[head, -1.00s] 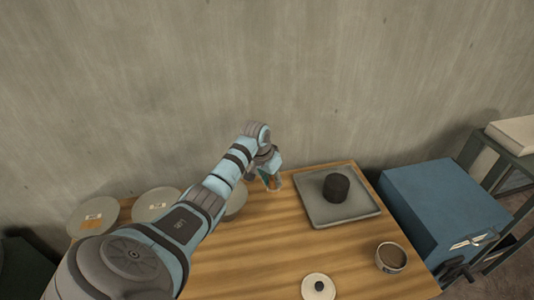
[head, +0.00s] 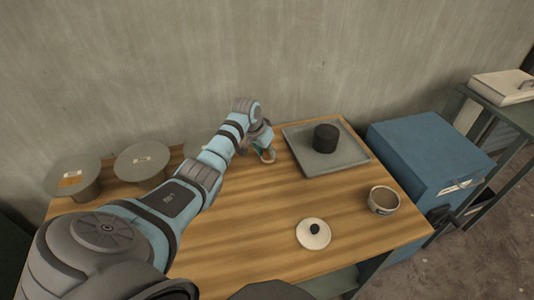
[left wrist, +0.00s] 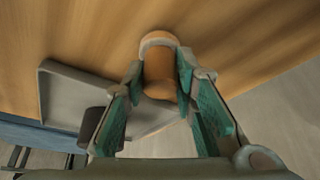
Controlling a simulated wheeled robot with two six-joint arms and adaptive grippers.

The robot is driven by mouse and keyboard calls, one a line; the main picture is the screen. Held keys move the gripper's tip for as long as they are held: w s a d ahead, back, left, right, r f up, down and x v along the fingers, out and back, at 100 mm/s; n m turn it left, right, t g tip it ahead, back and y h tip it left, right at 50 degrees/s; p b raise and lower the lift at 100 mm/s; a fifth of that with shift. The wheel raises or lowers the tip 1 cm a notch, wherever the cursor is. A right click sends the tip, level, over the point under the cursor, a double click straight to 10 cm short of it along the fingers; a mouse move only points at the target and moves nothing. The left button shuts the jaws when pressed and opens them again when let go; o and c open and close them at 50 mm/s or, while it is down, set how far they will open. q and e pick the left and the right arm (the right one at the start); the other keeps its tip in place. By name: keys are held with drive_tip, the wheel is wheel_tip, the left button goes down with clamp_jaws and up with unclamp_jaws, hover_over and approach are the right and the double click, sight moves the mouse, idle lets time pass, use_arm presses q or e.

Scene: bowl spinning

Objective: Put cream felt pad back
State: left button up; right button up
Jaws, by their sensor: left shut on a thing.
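My left gripper (head: 263,143) is at the back of the wooden table, just left of the grey tray. In the left wrist view its green-padded fingers (left wrist: 160,78) are shut on an orange-brown cylinder (left wrist: 158,70) with a pale band (left wrist: 158,40) at its far end. That end is close to the tabletop; I cannot tell whether it touches. I cannot make out for sure which thing is the cream felt pad; the pale band may be it. A cream disc with a black knob (head: 313,234) lies near the table's front. My right gripper is not in view.
The grey tray (head: 352,156) holds a dark cylinder (head: 326,138). A bowl with brown contents (head: 383,200) stands at the right front. Round-topped stands (head: 142,160) line the back left. A blue cabinet (head: 430,155) stands to the right. The table's middle (head: 255,215) is clear.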

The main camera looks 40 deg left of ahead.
use_arm(q)
drive_tip(key=shift+f, duration=0.15)
drive_tip(key=shift+w+a, duration=0.1)
drive_tip(key=shift+w+f, duration=0.1)
drive_tip(key=shift+f, duration=0.05)
drive_tip(key=o, duration=1)
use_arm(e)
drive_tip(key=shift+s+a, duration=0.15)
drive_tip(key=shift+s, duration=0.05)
use_arm(q)
drive_tip(key=p+v, duration=0.3)
drive_tip(key=v, duration=0.9)
drive_tip(key=shift+p, duration=0.3)
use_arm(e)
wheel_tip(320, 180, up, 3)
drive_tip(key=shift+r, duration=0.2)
